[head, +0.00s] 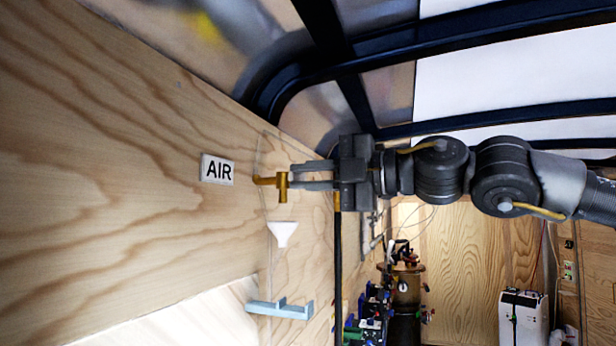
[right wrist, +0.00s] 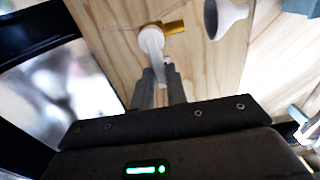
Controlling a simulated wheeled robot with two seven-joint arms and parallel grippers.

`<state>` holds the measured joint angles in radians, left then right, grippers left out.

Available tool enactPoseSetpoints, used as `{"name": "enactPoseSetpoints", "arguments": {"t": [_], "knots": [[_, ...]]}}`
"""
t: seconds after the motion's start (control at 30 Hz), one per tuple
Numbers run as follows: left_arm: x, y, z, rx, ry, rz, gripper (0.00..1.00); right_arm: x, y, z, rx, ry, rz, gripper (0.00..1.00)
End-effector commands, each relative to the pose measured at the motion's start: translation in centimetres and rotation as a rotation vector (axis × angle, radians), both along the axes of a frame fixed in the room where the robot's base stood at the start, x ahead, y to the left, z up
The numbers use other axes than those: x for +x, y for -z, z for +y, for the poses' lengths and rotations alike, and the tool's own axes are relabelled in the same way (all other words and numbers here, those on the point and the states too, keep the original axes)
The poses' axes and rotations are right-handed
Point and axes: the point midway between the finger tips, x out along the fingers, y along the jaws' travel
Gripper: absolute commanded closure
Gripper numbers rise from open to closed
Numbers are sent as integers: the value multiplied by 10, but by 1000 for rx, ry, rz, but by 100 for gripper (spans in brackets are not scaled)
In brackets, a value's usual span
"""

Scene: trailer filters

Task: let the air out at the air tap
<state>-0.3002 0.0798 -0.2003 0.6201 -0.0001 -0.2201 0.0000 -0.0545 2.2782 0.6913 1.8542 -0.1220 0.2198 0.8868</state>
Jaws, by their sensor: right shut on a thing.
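The air tap (head: 281,186) is a brass fitting on the wooden wall, just right of the white "AIR" label (head: 217,169). My right gripper (head: 292,177) reaches in from the right with its fingers at the tap. In the right wrist view the fingers (right wrist: 160,75) are shut on the tap's pale handle (right wrist: 152,42), and the brass body (right wrist: 174,28) shows beside it. The fingers partly hide the handle. My left gripper is in neither view.
A white funnel (head: 283,232) is on the wall below the tap, and also shows in the right wrist view (right wrist: 224,16). A light-blue bracket (head: 279,308) sits lower down. Dark roof ribs (head: 470,55) run close above my right arm. Equipment (head: 404,282) stands at the back.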

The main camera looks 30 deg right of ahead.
Motion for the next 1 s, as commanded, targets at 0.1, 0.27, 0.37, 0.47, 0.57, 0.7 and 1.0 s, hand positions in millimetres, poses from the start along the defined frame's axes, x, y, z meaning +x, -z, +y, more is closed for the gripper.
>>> {"name": "enactPoseSetpoints", "arguments": {"t": [0.1,0.27,0.37,0.47,0.57,0.7,1.0], "knots": [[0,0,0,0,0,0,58,0,-2,-1,4,2,-3,100],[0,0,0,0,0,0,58,0,-1,-1,3,1,-3,66],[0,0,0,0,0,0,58,0,-1,0,2,1,-2,64],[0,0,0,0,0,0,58,0,-1,0,1,1,-2,64],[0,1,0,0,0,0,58,-1,0,-1,1,1,-2,64],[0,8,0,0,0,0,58,-10,1,-9,2,1,-5,64],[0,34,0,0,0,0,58,-53,2,-48,4,1,-7,64]]}}
